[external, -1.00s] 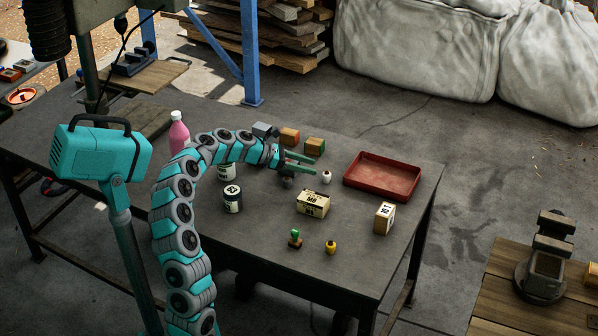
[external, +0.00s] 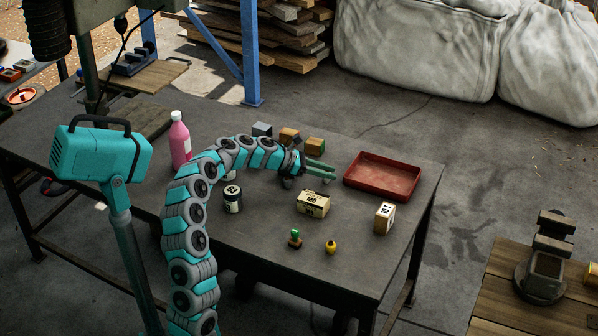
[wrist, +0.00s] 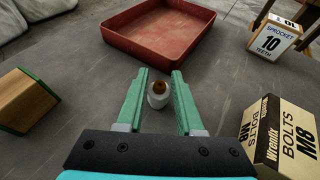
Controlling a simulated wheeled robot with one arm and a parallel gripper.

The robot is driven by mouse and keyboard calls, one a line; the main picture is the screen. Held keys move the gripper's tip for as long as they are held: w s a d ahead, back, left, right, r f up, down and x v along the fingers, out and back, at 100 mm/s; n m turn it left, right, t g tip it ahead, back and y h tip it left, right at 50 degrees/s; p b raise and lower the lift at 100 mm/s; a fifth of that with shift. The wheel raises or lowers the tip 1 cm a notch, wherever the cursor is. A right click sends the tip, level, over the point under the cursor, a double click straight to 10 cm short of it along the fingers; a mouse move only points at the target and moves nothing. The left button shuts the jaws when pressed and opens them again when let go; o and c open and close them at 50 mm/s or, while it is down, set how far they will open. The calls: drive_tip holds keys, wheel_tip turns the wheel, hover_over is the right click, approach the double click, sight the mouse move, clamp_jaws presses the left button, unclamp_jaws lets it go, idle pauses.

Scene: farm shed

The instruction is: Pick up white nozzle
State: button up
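The white nozzle (wrist: 158,97) stands on the grey table, showing a brown-orange centre at its top in the wrist view. It sits between the two green fingers of my gripper (wrist: 160,80), with a gap to each finger. My gripper is open and empty. In the external view my gripper (external: 332,172) reaches over the table from the left, and its fingers hide most of the nozzle (external: 326,181).
A red tray (external: 382,177) lies just beyond the fingers. A bolts box (external: 313,203) and a sprocket box (external: 384,218) stand at the near right. Wooden blocks (external: 314,147) stand behind the gripper. A dark jar (external: 233,199) and pink bottle (external: 179,140) stand left.

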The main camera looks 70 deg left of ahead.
clamp_jaws()
